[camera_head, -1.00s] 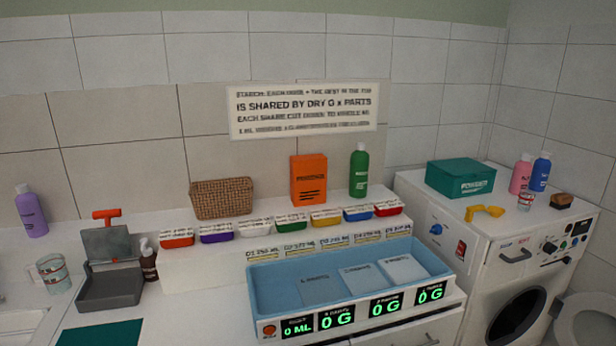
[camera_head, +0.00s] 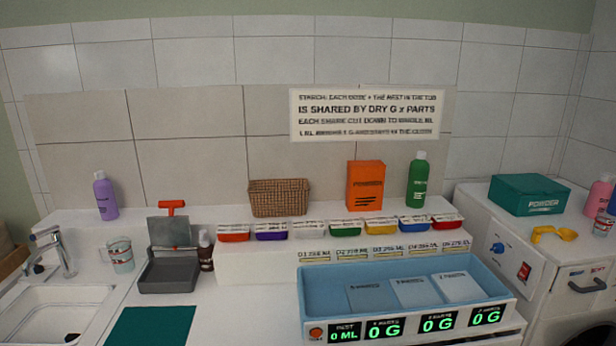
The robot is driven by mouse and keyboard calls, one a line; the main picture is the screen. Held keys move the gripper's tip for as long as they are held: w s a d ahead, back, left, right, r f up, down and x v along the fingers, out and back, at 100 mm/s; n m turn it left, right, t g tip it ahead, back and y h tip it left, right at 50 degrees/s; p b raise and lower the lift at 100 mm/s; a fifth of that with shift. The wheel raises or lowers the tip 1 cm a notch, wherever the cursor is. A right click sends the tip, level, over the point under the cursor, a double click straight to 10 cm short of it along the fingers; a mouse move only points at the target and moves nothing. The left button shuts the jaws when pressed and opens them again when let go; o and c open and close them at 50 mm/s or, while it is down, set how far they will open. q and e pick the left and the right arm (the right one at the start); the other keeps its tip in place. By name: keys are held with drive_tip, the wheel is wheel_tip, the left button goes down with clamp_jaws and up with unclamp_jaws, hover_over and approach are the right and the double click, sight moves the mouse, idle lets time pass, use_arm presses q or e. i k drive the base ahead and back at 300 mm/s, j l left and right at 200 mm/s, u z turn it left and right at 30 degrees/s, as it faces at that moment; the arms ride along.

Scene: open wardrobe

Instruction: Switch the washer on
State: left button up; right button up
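The white washer (camera_head: 508,224) stands at the right, partly cut off by the picture's right and bottom edges. Its near face carries a blue knob (camera_head: 497,248) and a red rocker switch (camera_head: 524,271). The switch's position is too small to tell. A grey handle (camera_head: 588,279) shows on the front at the far right. Neither of my grippers is in view.
On the washer lie a teal powder box (camera_head: 530,194), a yellow scoop (camera_head: 554,234) and bottles at the edge.

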sight(525, 271)
drive_tip(key=z, duration=1.3)
